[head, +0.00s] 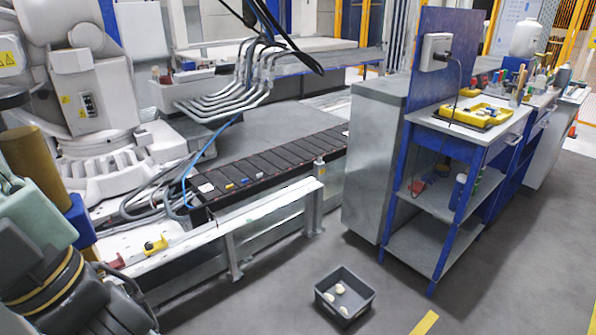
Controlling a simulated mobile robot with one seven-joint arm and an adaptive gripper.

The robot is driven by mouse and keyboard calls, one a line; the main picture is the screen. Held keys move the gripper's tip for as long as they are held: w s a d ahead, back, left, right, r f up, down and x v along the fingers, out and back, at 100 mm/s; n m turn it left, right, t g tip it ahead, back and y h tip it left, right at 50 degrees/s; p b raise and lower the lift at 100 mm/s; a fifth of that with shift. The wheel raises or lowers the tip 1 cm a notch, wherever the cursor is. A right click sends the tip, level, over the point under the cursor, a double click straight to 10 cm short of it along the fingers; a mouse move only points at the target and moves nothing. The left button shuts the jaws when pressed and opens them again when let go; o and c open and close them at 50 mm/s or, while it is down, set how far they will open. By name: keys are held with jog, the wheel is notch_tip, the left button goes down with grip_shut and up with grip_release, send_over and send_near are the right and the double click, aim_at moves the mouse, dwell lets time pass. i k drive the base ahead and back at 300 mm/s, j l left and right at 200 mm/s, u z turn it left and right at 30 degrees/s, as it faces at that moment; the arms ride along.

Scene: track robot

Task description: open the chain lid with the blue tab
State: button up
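The black cable chain (285,157) runs from the middle left toward the grey cabinet, in a row of flat dark segments. Near its left end several small coloured tabs sit on top. Parts of my arm fill the lower left corner. My gripper is not in view.
A white rail (225,228) on posts runs in front of the chain. Blue and grey cables (170,185) lie at its left end, beside a large white robot (90,120). A dark bin (345,296) with several pale pieces stands on the floor. A blue workbench (460,150) is at right.

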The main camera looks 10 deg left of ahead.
aim_at(238, 178)
jog(key=i+l+u, duration=0.1)
jog(key=i, duration=0.3)
jog(key=i+l+u, duration=0.1)
jog(key=i, duration=0.3)
jog(key=i+l+u, duration=0.1)
jog(key=i+l, duration=0.25)
jog(key=i+j+u, duration=0.15)
jog(key=i+u, duration=0.55)
jog(key=i+l+u, duration=0.1)
jog(key=i+u, duration=0.2)
jog(key=i, duration=0.15)
jog(key=i+u, duration=0.1)
jog(key=i, duration=0.3)
